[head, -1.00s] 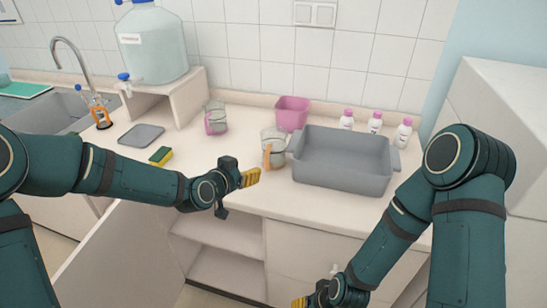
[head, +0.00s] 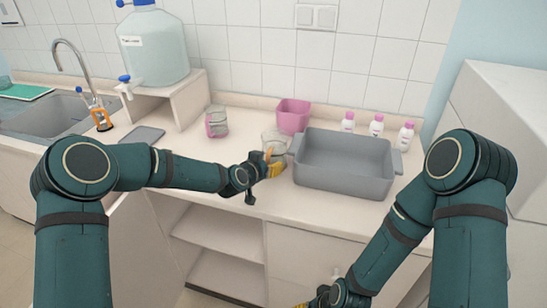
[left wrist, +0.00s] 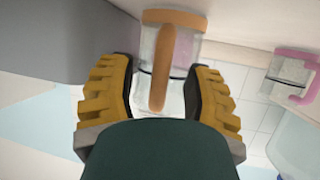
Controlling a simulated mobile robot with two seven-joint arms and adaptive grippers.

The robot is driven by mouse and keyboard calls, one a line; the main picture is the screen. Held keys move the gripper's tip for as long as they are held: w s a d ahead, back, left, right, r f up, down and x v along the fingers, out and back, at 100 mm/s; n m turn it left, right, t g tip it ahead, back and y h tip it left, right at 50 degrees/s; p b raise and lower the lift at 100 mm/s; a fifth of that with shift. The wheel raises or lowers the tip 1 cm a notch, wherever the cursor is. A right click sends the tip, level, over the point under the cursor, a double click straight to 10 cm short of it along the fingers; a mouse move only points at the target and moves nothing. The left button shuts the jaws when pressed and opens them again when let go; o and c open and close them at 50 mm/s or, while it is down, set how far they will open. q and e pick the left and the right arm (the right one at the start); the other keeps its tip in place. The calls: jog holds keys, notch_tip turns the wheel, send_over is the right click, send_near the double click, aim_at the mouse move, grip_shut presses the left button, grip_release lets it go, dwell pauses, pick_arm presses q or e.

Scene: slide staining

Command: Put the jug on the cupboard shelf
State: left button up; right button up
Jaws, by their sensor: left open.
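A clear glass jug with an orange handle (head: 274,138) stands on the counter, left of the grey basin. My left gripper (head: 274,168) is open at the jug's near side, partly covering its lower part. In the left wrist view the orange handle (left wrist: 162,62) lies between the open, yellow-padded fingers, with no clear contact. A second glass jug with a pink handle (head: 216,122) stands further left. The cupboard under the counter is open and its shelf (head: 215,230) shows below my left arm. My right gripper (head: 312,301) is at the bottom edge, mostly cut off.
The grey basin (head: 345,180) sits close right of the jug. A pink tub (head: 293,114) stands behind, and several pink-capped bottles (head: 376,125) stand by the wall. The open cupboard door (head: 140,245) is at left, below my left arm.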

pick_arm(q)
jog(key=shift+w, duration=0.1)
grip_shut()
dwell(0.5)
